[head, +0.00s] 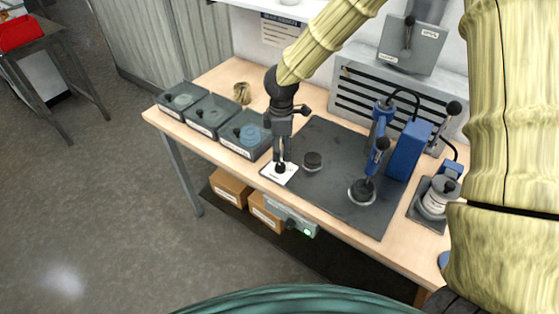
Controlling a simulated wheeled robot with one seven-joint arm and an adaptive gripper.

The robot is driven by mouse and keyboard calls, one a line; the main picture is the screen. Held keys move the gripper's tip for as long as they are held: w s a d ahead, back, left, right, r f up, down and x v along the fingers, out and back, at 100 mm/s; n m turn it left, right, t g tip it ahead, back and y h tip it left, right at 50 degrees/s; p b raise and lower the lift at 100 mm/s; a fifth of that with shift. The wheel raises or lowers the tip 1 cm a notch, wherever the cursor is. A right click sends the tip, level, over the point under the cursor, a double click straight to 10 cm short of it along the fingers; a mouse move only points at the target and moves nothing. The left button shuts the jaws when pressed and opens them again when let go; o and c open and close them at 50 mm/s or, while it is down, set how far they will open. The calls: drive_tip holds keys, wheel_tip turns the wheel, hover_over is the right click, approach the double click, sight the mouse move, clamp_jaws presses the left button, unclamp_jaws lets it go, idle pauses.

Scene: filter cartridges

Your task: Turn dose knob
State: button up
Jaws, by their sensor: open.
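My gripper (281,158) points down at the front edge of the bench, its fingers open over a white square plate (291,177). A small black knob-like part (280,168) sits on that plate, right at the fingertips; I cannot tell whether they touch it. Another black knob (289,224) is on the grey control box (275,209) under the bench's front edge, left of a green light (307,232). No label reads clearly enough to say which one is the dose knob.
A dark mat (335,190) bears a black round piece (313,161) and a blue-handled press (378,150). Three grey bins (210,114) line the left, one holding a blue part (249,135). A jar stand (435,198) is at right. Cardboard boxes (229,188) sit below.

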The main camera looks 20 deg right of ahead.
hover_over(280, 166)
drive_tip(key=f, duration=0.4)
drive_tip(key=shift+w+d+f+p, duration=0.1)
drive_tip(key=shift+w+d+p, duration=0.05)
drive_tip(key=shift+w+p, duration=0.15)
drive_tip(key=shift+s+f, duration=0.2)
drive_tip(key=shift+f, duration=0.15)
drive_tip(key=shift+s+f+p, duration=0.1)
drive_tip(key=shift+f+p, duration=0.45)
drive_tip(key=shift+f, duration=1.2)
drive_tip(key=c, duration=1)
